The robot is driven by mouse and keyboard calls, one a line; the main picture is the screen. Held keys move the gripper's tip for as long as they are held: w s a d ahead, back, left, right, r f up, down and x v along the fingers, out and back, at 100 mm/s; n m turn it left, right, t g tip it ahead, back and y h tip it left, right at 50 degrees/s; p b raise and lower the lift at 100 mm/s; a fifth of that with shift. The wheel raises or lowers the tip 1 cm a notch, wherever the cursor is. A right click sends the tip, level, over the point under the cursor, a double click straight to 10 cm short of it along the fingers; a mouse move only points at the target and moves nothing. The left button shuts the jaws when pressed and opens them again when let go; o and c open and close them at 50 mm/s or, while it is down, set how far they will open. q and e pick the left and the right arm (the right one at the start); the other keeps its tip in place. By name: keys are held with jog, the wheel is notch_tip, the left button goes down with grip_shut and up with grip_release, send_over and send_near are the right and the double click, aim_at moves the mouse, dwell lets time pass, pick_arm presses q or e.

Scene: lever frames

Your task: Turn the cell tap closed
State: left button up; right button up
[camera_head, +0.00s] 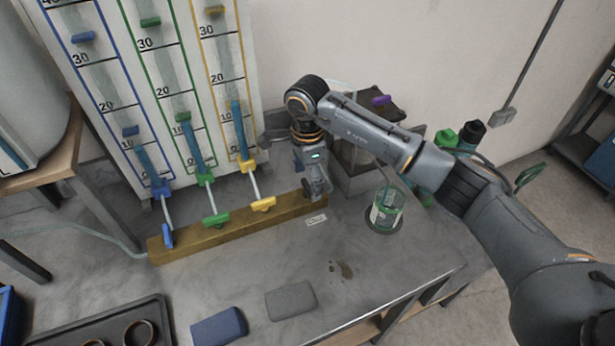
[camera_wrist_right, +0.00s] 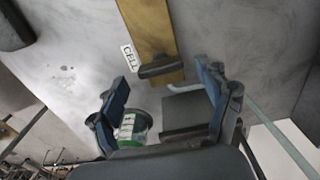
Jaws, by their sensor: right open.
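The cell tap's dark grey handle (camera_wrist_right: 160,68) shows in the right wrist view at the end of the wooden beam (camera_wrist_right: 148,30). It lies roughly crosswise to the beam, beside the white CELL label (camera_wrist_right: 130,58). In the head view the label (camera_head: 316,220) lies below the beam's right end (camera_head: 290,214), and my gripper largely hides the tap. My right gripper (camera_head: 316,187) points down there. In the wrist view its fingers (camera_wrist_right: 160,76) are apart, around the handle's sides in the picture; I cannot tell whether they touch it. My left gripper is out of view.
Blue (camera_head: 168,236), green (camera_head: 216,218) and yellow (camera_head: 263,204) taps stand along the beam. A glass beaker (camera_head: 386,212) stands close right of the gripper. Grey (camera_head: 291,300) and blue (camera_head: 219,327) cloths lie in front. The table between is mostly clear.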

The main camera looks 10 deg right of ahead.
jog(key=shift+f, duration=0.7)
jog(key=shift+c, duration=1.1)
jog(key=c, duration=0.9)
jog(key=shift+c, duration=0.2)
